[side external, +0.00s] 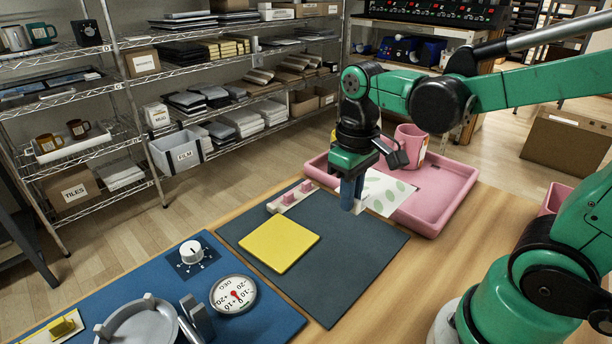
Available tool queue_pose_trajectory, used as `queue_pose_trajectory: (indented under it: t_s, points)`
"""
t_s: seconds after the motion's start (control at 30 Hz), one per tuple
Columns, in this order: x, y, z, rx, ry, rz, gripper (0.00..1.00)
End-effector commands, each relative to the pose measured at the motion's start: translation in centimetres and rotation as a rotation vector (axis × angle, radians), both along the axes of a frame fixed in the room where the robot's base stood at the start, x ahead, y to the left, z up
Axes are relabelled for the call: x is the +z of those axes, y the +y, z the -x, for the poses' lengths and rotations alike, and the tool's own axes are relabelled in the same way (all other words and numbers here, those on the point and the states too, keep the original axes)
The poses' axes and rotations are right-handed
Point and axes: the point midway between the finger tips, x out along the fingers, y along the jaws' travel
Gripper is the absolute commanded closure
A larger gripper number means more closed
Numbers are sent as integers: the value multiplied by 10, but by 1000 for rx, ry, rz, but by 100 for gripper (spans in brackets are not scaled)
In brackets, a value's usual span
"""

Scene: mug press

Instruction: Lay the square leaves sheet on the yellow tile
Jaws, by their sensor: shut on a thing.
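The square leaves sheet (392,192) is white with pale green leaf shapes. It shows beside and behind my gripper (352,203), over the near-left edge of the pink tray. My gripper points down with its blue fingers shut on the sheet's near-left side; the fingers hide part of that edge. I cannot tell how high the sheet is above the tray. The yellow tile (279,244) lies flat and bare on the dark mat (330,285), to the left of and nearer than my gripper.
The pink tray (462,190) holds a pink mug (411,144). A white strip with pink blocks (291,197) lies at the mat's far edge. A blue mat (275,318) at the left carries a knob (191,252) and a dial (233,294). The dark mat's right part is clear.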

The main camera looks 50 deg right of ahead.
Motion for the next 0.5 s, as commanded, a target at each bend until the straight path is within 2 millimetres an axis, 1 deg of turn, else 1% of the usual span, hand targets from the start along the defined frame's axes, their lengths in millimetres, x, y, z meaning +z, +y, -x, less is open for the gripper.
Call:
queue_pose_trajectory:
  t_s: [0.03,0.2,0.4,0.5]
  points:
    - [12,0,0,0,0,0,100]
    - [46,0,0,0,0,0,100]
    - [75,0,0,0,1,0,100]
    - [82,0,-1,1,1,0,100]
